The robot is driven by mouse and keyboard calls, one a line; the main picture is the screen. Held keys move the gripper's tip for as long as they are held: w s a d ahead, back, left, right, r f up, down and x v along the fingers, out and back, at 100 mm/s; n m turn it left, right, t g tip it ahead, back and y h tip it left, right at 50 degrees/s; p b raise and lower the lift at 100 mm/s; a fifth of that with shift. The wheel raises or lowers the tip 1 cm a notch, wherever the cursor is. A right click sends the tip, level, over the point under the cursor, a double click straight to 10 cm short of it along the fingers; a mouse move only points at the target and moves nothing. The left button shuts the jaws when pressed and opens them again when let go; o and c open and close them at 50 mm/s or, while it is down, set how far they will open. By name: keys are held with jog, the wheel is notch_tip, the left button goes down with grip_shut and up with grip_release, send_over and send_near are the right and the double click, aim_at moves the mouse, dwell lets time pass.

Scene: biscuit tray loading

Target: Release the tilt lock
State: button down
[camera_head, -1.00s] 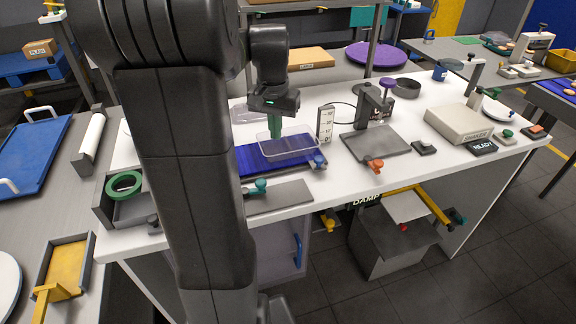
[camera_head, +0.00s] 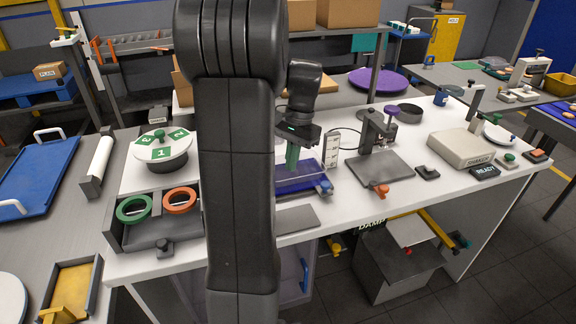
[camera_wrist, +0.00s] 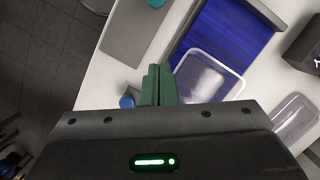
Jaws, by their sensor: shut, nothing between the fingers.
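No part is labelled as the tilt lock, so I cannot tell which knob it is. A blue knob (camera_head: 325,187) sits at the front right corner of the blue panel (camera_head: 298,178); a blue knob also shows beside my fingers in the wrist view (camera_wrist: 127,101). A teal knob (camera_wrist: 155,3) is on the grey plate (camera_wrist: 137,32), cut by the wrist view's top edge; my arm hides it in the head view. My gripper (camera_head: 292,166) is shut and empty, green fingers together, above the panel's left part. A clear tray (camera_wrist: 208,78) lies beyond the fingertips (camera_wrist: 158,72).
A numbered turntable (camera_head: 160,150) and a box with green (camera_head: 133,209) and orange (camera_head: 180,200) rings stand left. Right are a press (camera_head: 378,130) with an orange knob (camera_head: 380,189) and a beige unit (camera_head: 461,147). My arm hides part of the table.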

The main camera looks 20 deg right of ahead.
jog(key=x, duration=0.7)
jog(key=shift+s+a+f, duration=0.1)
jog(key=shift+f, duration=0.1)
jog(key=shift+s+a+f+p, duration=0.1)
jog(key=shift+s+a+p, duration=0.2)
jog(key=shift+s+a, duration=0.4)
jog(key=shift+s+a+p, duration=0.25)
jog(key=shift+s+a, duration=0.25)
jog(key=shift+a, duration=0.4)
